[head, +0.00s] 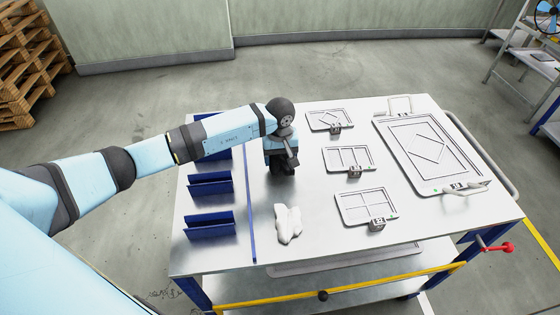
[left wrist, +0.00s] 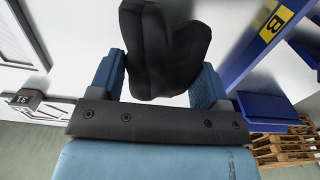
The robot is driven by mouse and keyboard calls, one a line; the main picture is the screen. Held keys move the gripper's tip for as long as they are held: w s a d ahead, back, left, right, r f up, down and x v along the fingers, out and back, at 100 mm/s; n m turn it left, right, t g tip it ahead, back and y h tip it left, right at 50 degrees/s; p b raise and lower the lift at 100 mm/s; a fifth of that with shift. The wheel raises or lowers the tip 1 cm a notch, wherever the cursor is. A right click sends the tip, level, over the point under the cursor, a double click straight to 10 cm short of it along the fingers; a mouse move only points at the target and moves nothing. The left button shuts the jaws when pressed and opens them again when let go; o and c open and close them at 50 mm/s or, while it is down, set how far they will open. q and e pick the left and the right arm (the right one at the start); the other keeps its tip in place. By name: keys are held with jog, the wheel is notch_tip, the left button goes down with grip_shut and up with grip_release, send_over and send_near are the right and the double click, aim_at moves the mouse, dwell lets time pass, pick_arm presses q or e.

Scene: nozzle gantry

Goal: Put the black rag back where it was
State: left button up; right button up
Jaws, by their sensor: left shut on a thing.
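My left gripper (head: 283,160) points down over the middle-left of the table. It is shut on the black rag (left wrist: 160,48), which sits between its two blue fingers in the left wrist view. In the head view the wrist and fingers mostly hide the rag, and I cannot tell whether it touches the table. Blue open-fronted holders stand in a row to the left of the gripper: a middle one (head: 210,184), a near one (head: 209,226) and a far one partly behind my arm. My right gripper is out of view.
A white rag (head: 288,223) lies on the table in front of the gripper. Three small framed plates (head: 366,207) with numbered tags and a large handled plate (head: 430,150) lie to the right. A blue strip (head: 251,215) runs beside the holders.

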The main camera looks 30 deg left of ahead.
aim_at(280, 156)
pick_arm(q)
jog(key=shift+f, duration=1.1)
jog(key=shift+f, duration=0.2)
jog(key=o, duration=0.9)
jog(key=shift+r, duration=0.1)
jog(key=shift+r, duration=0.25)
notch_tip(280, 156, up, 12)
jog(key=shift+f+b, duration=0.1)
jog(key=shift+b, duration=0.2)
